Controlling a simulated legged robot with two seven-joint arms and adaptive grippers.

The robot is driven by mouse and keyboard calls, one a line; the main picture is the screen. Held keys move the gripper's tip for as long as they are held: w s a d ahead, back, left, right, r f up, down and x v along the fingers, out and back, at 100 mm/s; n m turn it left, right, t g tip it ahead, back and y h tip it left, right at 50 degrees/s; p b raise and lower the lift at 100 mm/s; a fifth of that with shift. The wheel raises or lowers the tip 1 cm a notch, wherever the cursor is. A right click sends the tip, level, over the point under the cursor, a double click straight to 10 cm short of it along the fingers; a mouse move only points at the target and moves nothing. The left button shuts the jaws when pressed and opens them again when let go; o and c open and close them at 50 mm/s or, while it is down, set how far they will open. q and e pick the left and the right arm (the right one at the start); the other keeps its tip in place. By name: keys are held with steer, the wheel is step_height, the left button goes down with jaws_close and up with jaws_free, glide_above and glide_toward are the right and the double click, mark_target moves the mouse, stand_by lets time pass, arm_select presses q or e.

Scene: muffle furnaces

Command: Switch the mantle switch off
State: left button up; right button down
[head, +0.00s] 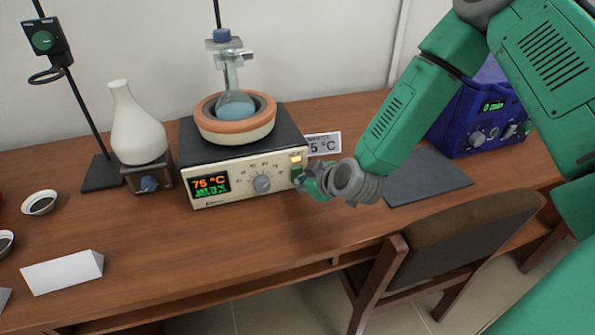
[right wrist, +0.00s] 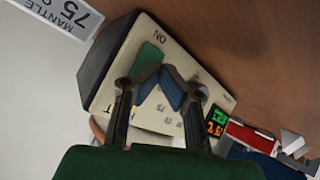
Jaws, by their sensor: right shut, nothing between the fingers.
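The heating mantle (head: 222,180) is a cream box with a dark top, a 75 °C display (head: 210,184) and a grey knob (head: 262,184). An amber lit part (head: 296,157) shows at the right end of its front. My right gripper (head: 302,179) is at that end, just below the lit part. In the right wrist view, its shut, empty fingertips (right wrist: 162,72) are at the front panel (right wrist: 185,68), beside a green switch-like patch (right wrist: 150,56) near the lettering ON. The fingers cover part of this patch; I cannot tell whether they touch it. My left gripper is not in view.
A round flask (head: 235,105) sits in the mantle's orange-rimmed bowl (head: 235,125). A white vessel (head: 138,130) stands on a small heater at left. A 75 °C sign (head: 323,144) is behind my gripper. A blue device (head: 470,120) and dark mat (head: 428,177) are at right.

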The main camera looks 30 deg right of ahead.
steer(key=shift+w, duration=0.1)
stand_by(0.3)
steer(key=shift+w+r, duration=0.15)
steer(key=shift+w, duration=0.1)
steer(key=shift+w+d, duration=0.15)
steer(key=shift+w, duration=0.2)
stand_by(0.7)
steer(key=shift+s+p, duration=0.15)
steer(key=shift+p, duration=0.15)
steer(key=shift+s+a, duration=0.2)
steer(key=shift+s, duration=0.4)
steer(key=shift+s+a+f+p, duration=0.1)
steer(key=shift+s+a, duration=0.1)
steer(key=shift+s, duration=0.6)
steer(key=shift+s+a+f+p, duration=0.1)
steer(key=shift+s+a+f, duration=0.05)
steer(key=shift+s, duration=0.65)
steer(key=shift+s+a+f+p, duration=0.1)
steer(key=shift+s+a, duration=0.1)
steer(key=shift+s, duration=0.6)
steer(key=shift+s, duration=0.1)
